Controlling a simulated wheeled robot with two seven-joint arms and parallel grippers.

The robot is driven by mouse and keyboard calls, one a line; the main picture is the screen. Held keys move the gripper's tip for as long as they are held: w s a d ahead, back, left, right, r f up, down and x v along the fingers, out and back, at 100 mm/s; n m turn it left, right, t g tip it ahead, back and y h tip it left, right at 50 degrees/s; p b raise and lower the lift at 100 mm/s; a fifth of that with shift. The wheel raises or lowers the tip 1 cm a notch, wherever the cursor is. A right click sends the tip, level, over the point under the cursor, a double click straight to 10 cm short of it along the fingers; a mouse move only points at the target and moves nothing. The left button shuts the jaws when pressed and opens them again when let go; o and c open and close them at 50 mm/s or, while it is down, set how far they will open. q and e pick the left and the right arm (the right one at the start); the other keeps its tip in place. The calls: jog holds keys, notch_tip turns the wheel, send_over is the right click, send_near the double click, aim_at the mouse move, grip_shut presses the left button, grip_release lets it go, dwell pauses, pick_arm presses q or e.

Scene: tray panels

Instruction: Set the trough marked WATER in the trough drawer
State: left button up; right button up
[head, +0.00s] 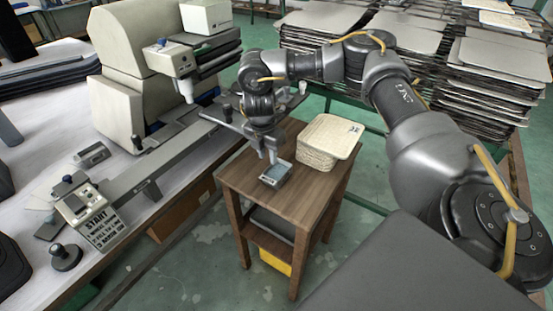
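A small shallow grey-blue tray (277,174), perhaps the trough, is on or just above the small wooden table in the middle. No WATER mark can be read on it at this size. My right gripper (268,156) points down at the tray's far-left edge, its pale fingertips at or very near the rim. I cannot tell whether the fingers grip the rim or only stand beside it. No trough drawer can be made out for certain. My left gripper is not in view.
A large beige machine (140,70) with a long metal rail is on the bench at left. Tall stacks of grey panels (495,65) fill the back right.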

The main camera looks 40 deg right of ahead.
aim_at(268, 168)
jog(key=shift+w+d+f, duration=0.1)
jog(key=shift+w+f, duration=0.1)
jog(key=shift+f, duration=0.8)
jog(key=shift+w+d+f+b, duration=0.1)
jog(key=shift+f+b, duration=0.1)
jog(key=shift+f, duration=0.65)
jog(key=shift+d+f+b, duration=0.1)
jog(key=shift+f+b, duration=0.05)
jog(key=shift+f, duration=0.75)
jog(key=shift+w+d+f+b, duration=0.1)
jog(key=shift+f+b, duration=0.1)
jog(key=shift+f, duration=0.65)
grip_shut()
